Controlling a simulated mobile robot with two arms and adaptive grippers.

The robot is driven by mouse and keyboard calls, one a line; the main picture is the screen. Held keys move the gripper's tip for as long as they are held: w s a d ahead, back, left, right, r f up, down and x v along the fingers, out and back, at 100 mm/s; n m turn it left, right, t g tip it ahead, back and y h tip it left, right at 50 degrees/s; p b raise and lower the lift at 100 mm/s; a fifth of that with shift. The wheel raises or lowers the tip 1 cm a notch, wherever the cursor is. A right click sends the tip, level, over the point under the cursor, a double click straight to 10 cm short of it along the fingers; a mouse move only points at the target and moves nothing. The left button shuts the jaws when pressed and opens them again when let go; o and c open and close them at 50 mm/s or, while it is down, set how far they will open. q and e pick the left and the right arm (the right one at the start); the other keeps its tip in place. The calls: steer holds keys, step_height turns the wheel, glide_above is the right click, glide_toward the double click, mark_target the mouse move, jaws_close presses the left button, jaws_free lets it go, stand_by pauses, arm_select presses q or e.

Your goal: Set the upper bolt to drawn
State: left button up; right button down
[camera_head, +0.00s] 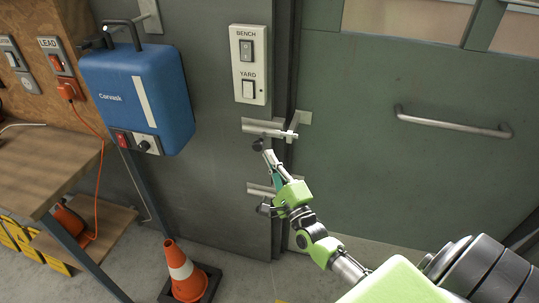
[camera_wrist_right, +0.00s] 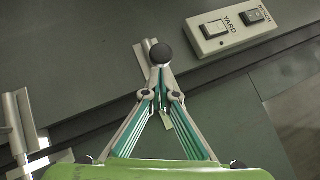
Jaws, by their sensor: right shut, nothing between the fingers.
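The upper bolt (camera_head: 265,128) is a pale metal slide bolt on the grey panel beside the green door. Its rod reaches right to a bracket at the door's edge. Its dark round knob (camera_head: 258,145) hangs below the barrel; the knob also shows in the right wrist view (camera_wrist_right: 163,53). My right gripper (camera_head: 269,156) is shut and empty, its fingertips just below and right of the knob. In the right wrist view its fingertips (camera_wrist_right: 160,78) meet right by the knob; I cannot tell whether they touch it. My left gripper is not in view.
A lower bolt (camera_head: 262,189) sits under the upper one, near my right wrist. A switch plate (camera_head: 248,65) marked BENCH and YARD is above. A blue box (camera_head: 137,95) hangs left. The door handle (camera_head: 450,123) is right. An orange cone (camera_head: 183,272) stands on the floor.

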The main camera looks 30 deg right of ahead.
steer(key=shift+w+a, duration=0.1)
steer(key=shift+w, duration=0.1)
steer(key=w+a+b, duration=0.2)
steer(key=w+a, duration=0.1)
steer(key=w, duration=0.1)
steer(key=shift+a, duration=0.25)
stand_by(0.3)
